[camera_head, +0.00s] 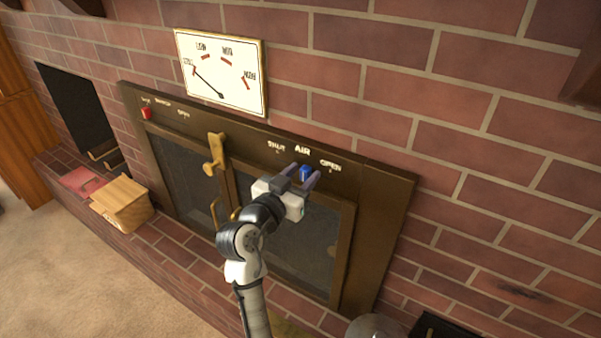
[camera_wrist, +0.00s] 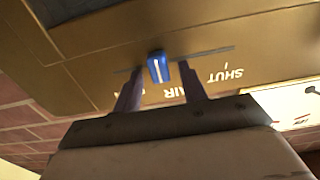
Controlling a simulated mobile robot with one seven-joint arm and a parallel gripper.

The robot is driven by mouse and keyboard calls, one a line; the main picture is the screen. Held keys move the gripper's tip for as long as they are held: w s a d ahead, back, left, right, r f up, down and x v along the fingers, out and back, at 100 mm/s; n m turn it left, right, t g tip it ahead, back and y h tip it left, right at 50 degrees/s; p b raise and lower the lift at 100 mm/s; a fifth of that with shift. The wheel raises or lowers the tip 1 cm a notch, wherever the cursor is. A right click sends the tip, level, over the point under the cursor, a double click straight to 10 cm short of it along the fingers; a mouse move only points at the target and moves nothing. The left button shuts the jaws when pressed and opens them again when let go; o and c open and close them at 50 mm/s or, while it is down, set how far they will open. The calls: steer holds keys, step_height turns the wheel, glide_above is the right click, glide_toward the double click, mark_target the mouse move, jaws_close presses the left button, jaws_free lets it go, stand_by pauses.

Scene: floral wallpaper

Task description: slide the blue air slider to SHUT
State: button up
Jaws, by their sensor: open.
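The blue air slider (camera_head: 305,172) sits in a slot on the brass-brown fireplace frame, below the word AIR. SHUT is lettered to its left and OPEN to its right. In the wrist view, the lettering is upside down and the blue slider (camera_wrist: 158,67) stands part way along the slot (camera_wrist: 214,52), with a longer stretch towards SHUT. My gripper (camera_head: 303,174) is open at the slider, one finger on either side. The wrist view shows the fingers (camera_wrist: 160,80) spread, with gaps to the knob; I cannot tell whether either touches it.
A dial gauge (camera_head: 222,72) hangs above the frame. A red slider (camera_head: 146,113) and a brass handle (camera_head: 215,153) are to the left. A wooden box (camera_head: 122,203) and a pink item (camera_head: 82,181) sit on the brick hearth. Bare brick wall lies to the right.

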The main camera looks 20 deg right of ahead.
mark_target(276, 156)
jaws_close()
steer(key=w+a+b, duration=0.1)
steer(key=w, duration=0.1)
steer(key=w+a, duration=0.2)
steer(key=w+a+b, duration=0.1)
steer(key=w+a, duration=0.1)
steer(key=shift+w+f+b, duration=0.1)
steer(key=shift+w+b, duration=0.1)
steer(key=shift+b, duration=0.15)
steer(key=shift+w+a, duration=0.25)
steer(key=shift+w, duration=0.1)
jaws_free()
steer(key=shift+w, duration=0.1)
